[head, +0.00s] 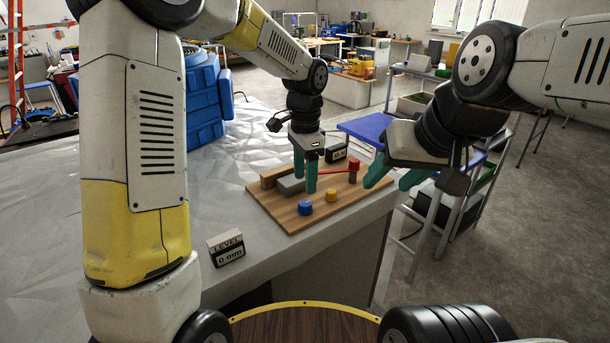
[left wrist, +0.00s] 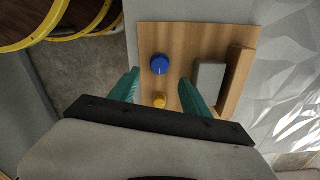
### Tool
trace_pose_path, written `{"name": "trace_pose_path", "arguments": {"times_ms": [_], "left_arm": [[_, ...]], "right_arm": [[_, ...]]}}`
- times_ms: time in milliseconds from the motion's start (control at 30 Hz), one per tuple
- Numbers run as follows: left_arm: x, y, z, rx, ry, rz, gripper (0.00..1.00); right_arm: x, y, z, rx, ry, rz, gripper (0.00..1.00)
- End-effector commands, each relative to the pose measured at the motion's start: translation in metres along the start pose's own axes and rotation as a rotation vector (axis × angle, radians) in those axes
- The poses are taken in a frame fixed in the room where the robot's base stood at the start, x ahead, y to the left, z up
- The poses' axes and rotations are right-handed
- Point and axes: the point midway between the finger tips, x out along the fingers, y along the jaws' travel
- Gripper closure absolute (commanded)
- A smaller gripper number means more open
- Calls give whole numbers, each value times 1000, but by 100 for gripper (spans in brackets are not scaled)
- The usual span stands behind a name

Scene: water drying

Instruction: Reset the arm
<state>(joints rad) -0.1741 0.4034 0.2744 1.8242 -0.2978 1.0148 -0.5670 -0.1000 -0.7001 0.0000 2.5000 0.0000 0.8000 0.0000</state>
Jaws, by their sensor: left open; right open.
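My left gripper (head: 308,181) is over the wooden board (head: 270,210), with its green fingers open and nothing between them. In the left wrist view the left gripper (left wrist: 158,90) is apart from the blue knob (left wrist: 159,64), and the yellow knob (left wrist: 160,100) shows between its fingers. My right gripper (head: 392,181) is open and empty to the right of the board. The board also carries a grey block (head: 290,186) beside a wooden bar, and a red knob with a red lever (head: 345,168). My left gripper hides part of the board.
A small display reading "LEVEL 0 mm" (head: 227,250) stands on the grey table left of the board. A blue ribbed container (head: 204,105) stands behind. A blue-topped stand (head: 365,131) and shelf are at the right. The table left of the board is largely clear.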

Motion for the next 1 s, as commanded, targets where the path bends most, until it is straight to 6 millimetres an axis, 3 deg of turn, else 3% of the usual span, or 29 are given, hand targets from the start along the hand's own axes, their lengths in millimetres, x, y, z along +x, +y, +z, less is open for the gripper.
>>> {"name": "trace_pose_path", "arguments": {"times_ms": [233,367,467,700,1000], "left_arm": [[0,0,0,-2,1,-1,45],[-14,2,12,-46,15,-21,45],[-36,7,33,-136,47,-53,45],[-94,39,106,-465,187,-137,45],[-125,96,182,-867,427,-176,45]], "right_arm": [[0,0,0,0,0,0,50],[0,0,0,0,0,0,50],[0,0,0,0,0,0,50],[0,0,0,0,0,0,50],[0,0,0,0,0,0,50]]}}
